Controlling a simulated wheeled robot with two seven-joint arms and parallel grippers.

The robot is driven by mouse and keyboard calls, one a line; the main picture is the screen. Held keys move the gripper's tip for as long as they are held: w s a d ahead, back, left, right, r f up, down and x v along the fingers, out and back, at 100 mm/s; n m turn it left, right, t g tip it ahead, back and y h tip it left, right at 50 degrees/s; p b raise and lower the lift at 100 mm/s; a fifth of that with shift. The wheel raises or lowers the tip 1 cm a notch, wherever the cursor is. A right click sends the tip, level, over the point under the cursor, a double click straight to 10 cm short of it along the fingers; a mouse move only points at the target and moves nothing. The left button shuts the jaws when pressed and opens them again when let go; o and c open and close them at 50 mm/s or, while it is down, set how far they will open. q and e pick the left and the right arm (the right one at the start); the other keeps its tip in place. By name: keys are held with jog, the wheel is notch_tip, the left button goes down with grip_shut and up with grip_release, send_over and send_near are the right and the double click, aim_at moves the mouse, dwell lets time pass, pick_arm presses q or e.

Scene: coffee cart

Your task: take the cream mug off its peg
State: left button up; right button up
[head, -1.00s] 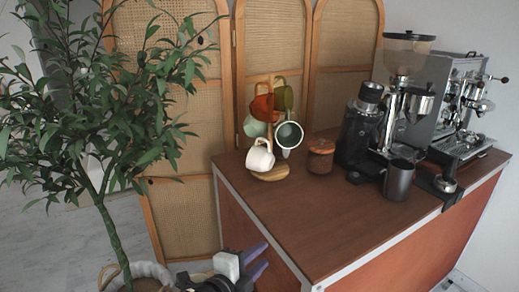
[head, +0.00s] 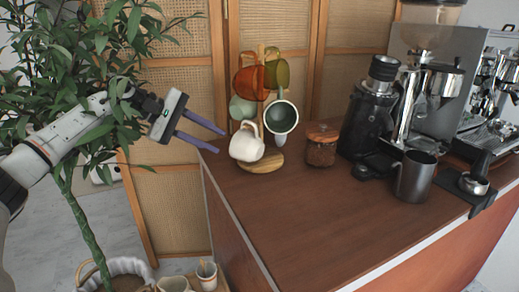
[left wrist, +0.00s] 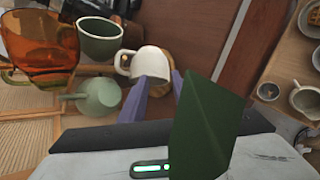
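The cream mug (head: 246,145) hangs tilted on the low front of the wooden mug tree, just above its round base (head: 262,162). It also shows in the left wrist view (left wrist: 152,62), beyond my fingertips. My left gripper (head: 222,142) is open and empty, its purple fingers pointing at the mug from the left. In the left wrist view the mug lies ahead of the two fingers (left wrist: 158,88), with no visible grip on it. The peg under the mug is mostly hidden. My right gripper is not in view.
An amber mug (head: 250,84), an olive mug (head: 277,74), a pale green mug (head: 241,108) and a dark green mug (head: 281,118) hang close around it. A lidded jar (head: 321,147) stands to the right. Plant leaves (head: 100,45) surround my left arm. The front counter is clear.

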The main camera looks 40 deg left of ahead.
aim_at(246, 145)
pick_arm(q)
jog(key=shift+m+g+y, duration=0.4)
jog(key=shift+y, duration=0.1)
jog(key=w+f, duration=0.1)
jog(key=f, duration=0.1)
jog(key=w+f+p, duration=0.1)
jog(key=w+f, duration=0.1)
jog(key=w+f+p, duration=0.1)
jog(key=w+f, duration=0.1)
jog(key=shift+d, duration=0.4)
jog(key=shift+c, duration=0.4)
grip_shut()
jog(key=shift+r, duration=0.1)
